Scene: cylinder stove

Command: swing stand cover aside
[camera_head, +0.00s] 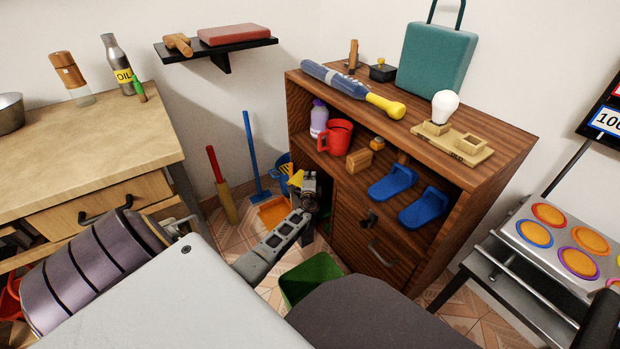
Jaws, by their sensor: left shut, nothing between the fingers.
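The wooden stand (455,205) is a brown cabinet against the back wall. Its lower right front (352,240) is a wooden panel with a dark knob (369,219) and a grey curved handle (383,256). This panel looks closed; I cannot tell whether it is the cover. My left gripper (314,188) is shut and empty at the stand's left front, near the lower left opening. My left arm hides part of that opening, and I cannot tell whether the gripper touches the stand. My right gripper is not in view.
A green bin (309,281) stands on the floor before the stand. A blue broom (252,160), an orange dustpan (272,212) and a red-handled tool (222,190) are left of it. A wooden table (70,160) is at left; a metal rack (515,285) is at right.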

